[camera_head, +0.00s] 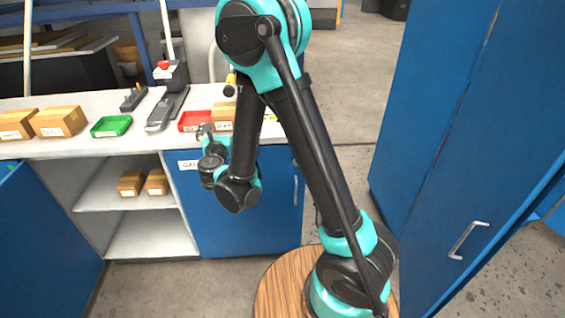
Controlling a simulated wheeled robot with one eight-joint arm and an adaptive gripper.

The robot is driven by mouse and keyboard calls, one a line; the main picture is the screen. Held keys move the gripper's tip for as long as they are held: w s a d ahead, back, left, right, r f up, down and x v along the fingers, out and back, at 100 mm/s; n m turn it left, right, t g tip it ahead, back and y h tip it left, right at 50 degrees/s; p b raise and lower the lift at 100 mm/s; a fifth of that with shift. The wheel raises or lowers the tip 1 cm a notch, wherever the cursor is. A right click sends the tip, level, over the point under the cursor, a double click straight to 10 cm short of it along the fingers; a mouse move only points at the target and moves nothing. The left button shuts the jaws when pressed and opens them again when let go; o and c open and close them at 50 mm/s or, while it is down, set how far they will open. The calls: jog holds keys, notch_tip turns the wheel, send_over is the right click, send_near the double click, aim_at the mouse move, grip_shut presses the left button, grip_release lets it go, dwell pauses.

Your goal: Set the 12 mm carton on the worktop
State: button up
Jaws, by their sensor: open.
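Two small brown cartons stand on the upper shelf of the open cabinet, a left one (130,183) and a right one (157,182). More cartons stand on the white worktop (85,149): one at the far left (15,124), a larger one beside it (58,122), and one partly hidden behind my arm (222,118). Their labels are too small to read, so I cannot tell which is the 12 mm carton. My gripper (205,129) is open, in front of the worktop's front edge near the red tray, and holds nothing visible.
A green tray (111,126), a red tray (194,121) and a grey device (167,110) occupy the worktop. A blue cabinet door (45,235) stands open at left. A tall blue cabinet (425,130) is at right.

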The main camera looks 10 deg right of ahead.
jog(key=s+d+f+m+g+h, duration=0.2)
jog(key=s+d+m+g, duration=0.15)
jog(key=d+m, duration=0.7)
jog(key=s+d+f+m+g+h, duration=0.2)
jog(key=d+m+g, duration=0.35)
jog(key=d, duration=0.85)
jog(key=s+d+f+m+g+y, duration=0.2)
jog(key=s+f+m, duration=0.1)
jog(key=s+m, duration=0.6)
jog(key=s+d+f+m+g+y, duration=0.2)
jog(key=s+f+m, duration=0.2)
jog(key=s+m, duration=0.6)
jog(key=shift+s+d+f+g+y, duration=0.2)
jog(key=shift+s+d+g+y, duration=0.15)
jog(key=shift+s, duration=0.5)
